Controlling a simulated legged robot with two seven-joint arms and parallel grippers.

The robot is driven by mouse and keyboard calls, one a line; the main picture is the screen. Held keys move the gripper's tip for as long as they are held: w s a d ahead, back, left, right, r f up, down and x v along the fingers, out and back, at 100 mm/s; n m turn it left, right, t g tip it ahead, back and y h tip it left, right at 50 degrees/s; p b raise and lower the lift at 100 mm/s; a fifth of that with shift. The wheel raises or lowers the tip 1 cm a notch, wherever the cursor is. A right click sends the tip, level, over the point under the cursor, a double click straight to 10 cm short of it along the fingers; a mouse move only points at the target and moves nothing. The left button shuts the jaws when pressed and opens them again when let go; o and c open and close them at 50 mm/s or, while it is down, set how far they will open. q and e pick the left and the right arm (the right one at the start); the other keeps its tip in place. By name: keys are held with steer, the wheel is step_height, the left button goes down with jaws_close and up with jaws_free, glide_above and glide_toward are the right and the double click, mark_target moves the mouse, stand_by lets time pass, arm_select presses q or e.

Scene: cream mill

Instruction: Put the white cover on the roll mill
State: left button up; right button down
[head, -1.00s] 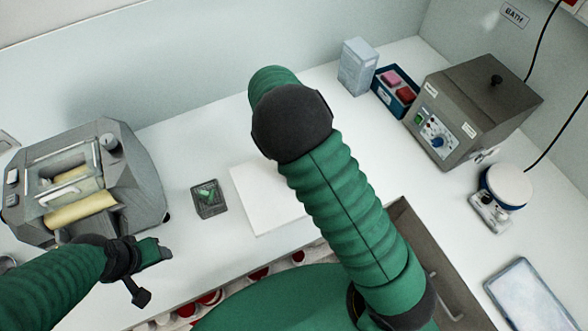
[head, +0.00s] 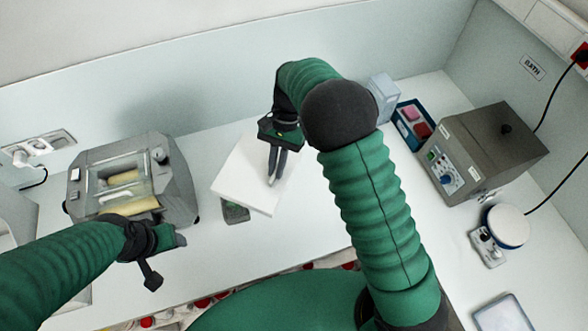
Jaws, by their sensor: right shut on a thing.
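The white cover (head: 240,185) is a flat, square-looking white piece in the middle of the head view. My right gripper (head: 271,180) points down onto it from above and is shut on it; the exact grip point is hard to make out. The cover overlaps a small dark box in the picture and looks raised off the bench. The grey roll mill (head: 180,182) stands to its left, with pale rolls under a clear guard. My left gripper (head: 180,238) is in front of the mill, apart from the cover; its fingers are too unclear to read.
The small dark box (head: 236,213) with something green in it is partly hidden by the cover. A grey bath unit (head: 490,150), a blue tray (head: 413,128) and a round-topped device (head: 507,226) stand at the right.

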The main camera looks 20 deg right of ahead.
steer(key=w+a+r+m+t+y+p, duration=0.1)
steer(key=a+r+m+p, duration=0.3)
steer(key=r, duration=0.6)
steer(key=w+a+r+m+t+y+p, duration=0.1)
steer(key=w+a+r+m+t+p, duration=0.1)
steer(key=a+r+m+p, duration=0.3)
steer(key=shift+w+a+r+m+t+y+p, duration=0.35)
steer(key=shift+w+r+p, duration=0.35)
steer(key=shift+r+p, duration=1.4)
